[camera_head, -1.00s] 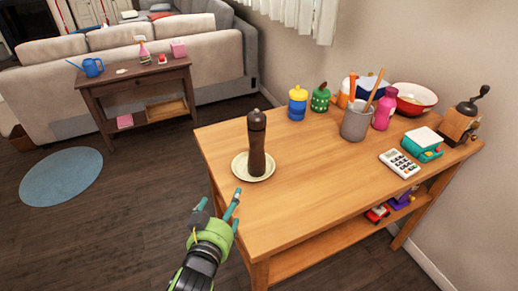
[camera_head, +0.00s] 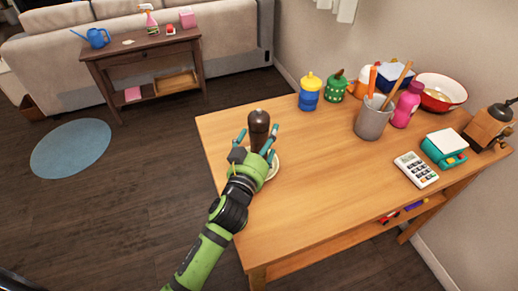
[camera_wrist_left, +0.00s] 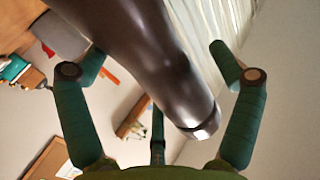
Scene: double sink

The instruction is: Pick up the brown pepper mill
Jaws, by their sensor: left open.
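The dark brown pepper mill (camera_head: 258,125) stands upright on a small cream plate (camera_head: 275,167) near the left end of the wooden table. My left gripper (camera_head: 256,146) is open, with its teal fingers on either side of the mill. The hand hides the mill's lower part and most of the plate. In the left wrist view, the mill (camera_wrist_left: 165,60) fills the space between the spread fingers, and gaps show beside it. My right gripper is not in view.
On the wooden table (camera_head: 310,200), a grey utensil cup (camera_head: 372,121), a pink bottle (camera_head: 406,105), a calculator (camera_head: 415,169), a teal scale (camera_head: 444,148) and a grinder (camera_head: 487,127) stand to the right. The table's middle is clear. A dark side table (camera_head: 140,60) stands behind left.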

